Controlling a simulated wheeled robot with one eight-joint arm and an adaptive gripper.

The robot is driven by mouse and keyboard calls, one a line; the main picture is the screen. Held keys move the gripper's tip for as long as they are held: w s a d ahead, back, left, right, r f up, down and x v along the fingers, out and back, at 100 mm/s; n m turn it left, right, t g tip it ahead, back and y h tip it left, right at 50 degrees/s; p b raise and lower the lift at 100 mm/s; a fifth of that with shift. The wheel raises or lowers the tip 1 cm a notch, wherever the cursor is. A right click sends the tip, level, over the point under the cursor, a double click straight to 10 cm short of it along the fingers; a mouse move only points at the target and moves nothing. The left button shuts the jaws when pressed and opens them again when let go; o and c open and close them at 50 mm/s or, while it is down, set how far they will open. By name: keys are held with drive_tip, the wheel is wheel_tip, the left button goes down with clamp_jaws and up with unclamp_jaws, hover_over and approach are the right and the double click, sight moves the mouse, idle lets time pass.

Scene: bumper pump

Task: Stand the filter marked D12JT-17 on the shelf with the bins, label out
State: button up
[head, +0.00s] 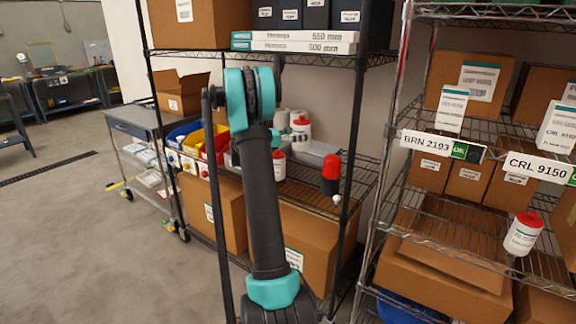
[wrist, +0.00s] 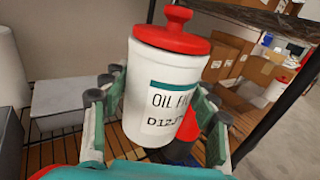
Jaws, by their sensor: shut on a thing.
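My gripper (wrist: 155,112) is shut on a white canister filter (wrist: 163,85) with a red lid, its fingers on both sides of the body. The label faces the wrist camera and reads "OIL FI…" and "D12J…"; the rest is covered by a finger. The filter looks slightly tilted in the wrist view, above or on a wire shelf (wrist: 48,150); I cannot tell if it touches. In the head view my arm hides my gripper. Blue, yellow and red bins (head: 190,143) sit on the left rack's middle shelf (head: 300,190).
White red-marked containers (head: 300,125), a pale box (head: 315,152) and a red-and-black bottle (head: 330,175) share that shelf. A dark rack post (wrist: 285,98) stands close at right in the wrist view. The right rack holds cartons and another red-lidded filter (head: 523,233).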

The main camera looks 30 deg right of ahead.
wheel_tip(320, 180, down, 18)
drive_tip(key=shift+r, duration=0.25)
idle(0.3)
drive_tip(key=o, duration=1.4)
drive_tip(key=shift+f, duration=0.15)
